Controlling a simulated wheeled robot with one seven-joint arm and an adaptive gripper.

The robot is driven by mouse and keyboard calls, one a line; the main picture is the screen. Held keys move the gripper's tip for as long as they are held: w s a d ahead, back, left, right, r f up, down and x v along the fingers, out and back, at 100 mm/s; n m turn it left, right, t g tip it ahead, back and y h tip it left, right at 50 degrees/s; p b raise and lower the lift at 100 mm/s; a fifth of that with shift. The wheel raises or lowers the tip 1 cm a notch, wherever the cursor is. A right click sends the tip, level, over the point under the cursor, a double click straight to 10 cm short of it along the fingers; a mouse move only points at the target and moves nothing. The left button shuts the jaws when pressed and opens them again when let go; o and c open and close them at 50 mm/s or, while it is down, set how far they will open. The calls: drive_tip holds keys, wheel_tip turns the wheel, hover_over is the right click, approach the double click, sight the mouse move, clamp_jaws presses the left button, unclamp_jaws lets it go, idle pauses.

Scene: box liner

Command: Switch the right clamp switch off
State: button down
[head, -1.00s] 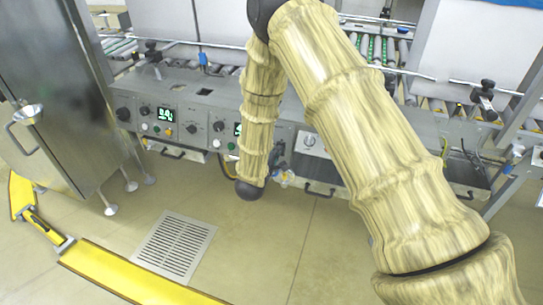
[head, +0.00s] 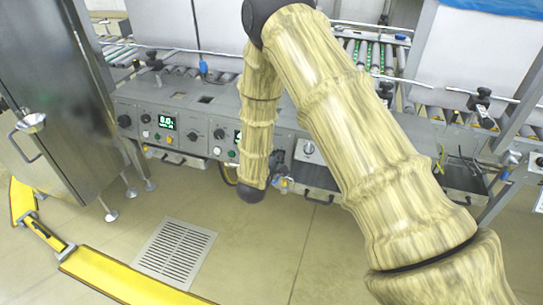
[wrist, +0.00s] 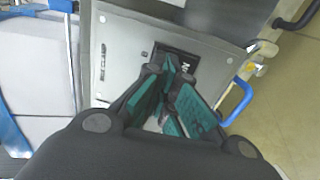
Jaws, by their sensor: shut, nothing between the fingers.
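The grey control panel (head: 190,115) runs along the front of the machine. A silver-plated switch (head: 308,147) sits on its front just left of my forearm; I cannot tell its setting or whether it is the right clamp switch. My gripper (wrist: 171,68) is shut and empty, its teal-padded fingers pointing at a black plate with a white mark (wrist: 176,55) on a grey metal face. The fingertips overlap the plate's lower edge; I cannot tell whether they touch. In the head view my gripper is mostly hidden by my arm.
Knobs, buttons and a lit display (head: 167,122) are on the panel's left part. A blue handle-like loop (wrist: 237,100) is right of my gripper. A steel cabinet (head: 65,90) and yellow floor barrier (head: 110,275) stand at left.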

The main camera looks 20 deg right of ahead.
drive_tip(key=r+p+v, duration=0.2)
drive_tip(key=p+v, duration=0.2)
drive_tip(key=v, duration=0.9)
drive_tip(key=shift+r, duration=0.35)
drive_tip(key=s+d+f+m+g+y, duration=0.25)
drive_tip(key=s+f, duration=0.45)
drive_tip(key=f, duration=0.4)
drive_tip(key=s+d+f+m+g+y, duration=0.15)
drive_tip(key=s+f, duration=0.25)
drive_tip(key=s, duration=0.4)
drive_tip(key=s+f+m+g+y, duration=0.2)
drive_tip(key=s+f+m+g, duration=0.15)
drive_tip(key=s, duration=0.45)
drive_tip(key=s+f+m+g+y, duration=0.1)
drive_tip(key=s+f+g+y, duration=0.1)
drive_tip(key=s+f, duration=0.45)
drive_tip(key=s+r+m+g, duration=0.1)
drive_tip(key=s+m+g, duration=0.2)
drive_tip(key=s, duration=0.7)
wheel_tip(320, 180, up, 16)
drive_tip(key=p, duration=1.6)
drive_tip(key=shift+y+p, duration=0.3)
drive_tip(key=shift+p, duration=0.05)
drive_tip(key=shift+d+r+n+t, duration=0.1)
drive_tip(key=shift+d+n+t, duration=0.05)
drive_tip(key=shift+n+t, duration=0.1)
